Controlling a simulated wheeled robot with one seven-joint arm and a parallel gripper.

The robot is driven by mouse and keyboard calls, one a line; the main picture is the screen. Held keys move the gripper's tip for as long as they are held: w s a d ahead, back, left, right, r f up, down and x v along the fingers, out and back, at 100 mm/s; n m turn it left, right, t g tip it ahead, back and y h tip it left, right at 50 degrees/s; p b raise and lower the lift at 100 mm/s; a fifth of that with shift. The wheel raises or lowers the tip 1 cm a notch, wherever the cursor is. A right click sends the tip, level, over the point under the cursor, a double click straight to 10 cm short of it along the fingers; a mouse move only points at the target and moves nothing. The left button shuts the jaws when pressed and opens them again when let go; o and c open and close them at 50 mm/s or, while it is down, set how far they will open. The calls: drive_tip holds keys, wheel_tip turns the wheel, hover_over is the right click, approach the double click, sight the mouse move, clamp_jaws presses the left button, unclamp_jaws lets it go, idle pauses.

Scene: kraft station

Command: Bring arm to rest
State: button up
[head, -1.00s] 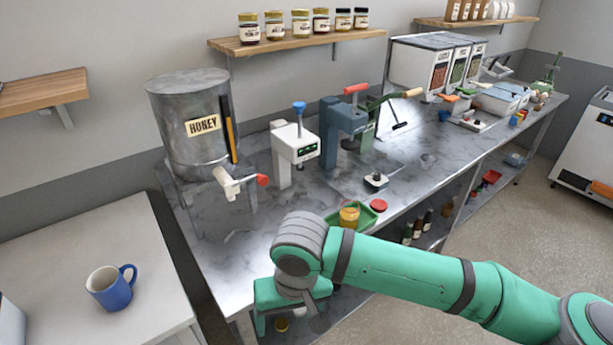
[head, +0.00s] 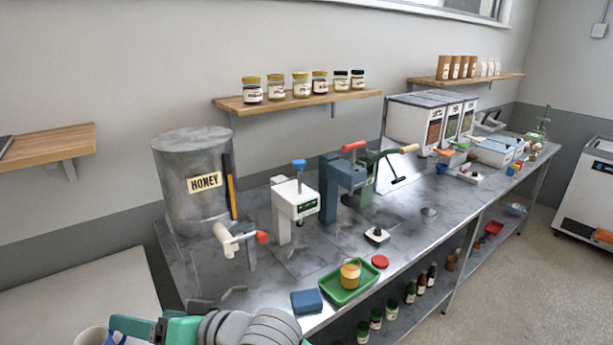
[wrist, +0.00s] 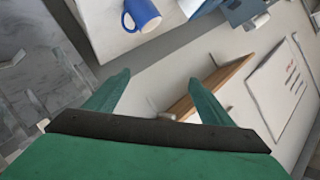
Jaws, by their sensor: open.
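My gripper (wrist: 157,84) is open and empty in the wrist view, its two green fingers spread apart. In the head view, part of my green and grey arm end shows at the bottom left, in front of the counter's near corner; the rest is cut off by the frame. A blue mug (wrist: 143,14) stands on a white table (wrist: 115,42), ahead of the fingers and apart from them.
The steel counter (head: 345,255) holds a honey drum (head: 192,185), presses, a green tray (head: 348,293) with a jar, and a blue block (head: 307,301). Wooden wall shelves (head: 300,104) hang above. A floor area (head: 520,270) at the right is clear.

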drive_tip(key=w+d+r+m+t+y, duration=0.2)
drive_tip(key=w+d+r+m+t, duration=0.3)
drive_tip(key=t, duration=0.5)
drive_tip(key=s+d+f+m+t+h, duration=0.2)
drive_tip(key=d+f+m+h, duration=0.25)
drive_tip(key=f, duration=0.45)
drive_tip(key=s+d+f+m+t+h, duration=0.35)
drive_tip(key=d+f+h, duration=0.2)
drive_tip(key=f, duration=0.25)
drive_tip(key=s+d+f+g+h, duration=0.3)
drive_tip(key=s+d+f+h, duration=0.25)
drive_tip(key=s+f, duration=0.65)
drive_tip(key=s+d+f+n+g, duration=0.1)
drive_tip(key=s+d+f+n, duration=0.1)
drive_tip(key=s, duration=0.5)
drive_tip(key=s+d+f+n+g, duration=0.1)
drive_tip(key=s+d+n, duration=0.4)
drive_tip(key=s, duration=0.3)
drive_tip(key=shift+s+f, duration=0.15)
drive_tip(key=shift+f, duration=0.25)
drive_tip(key=shift+d, duration=0.1)
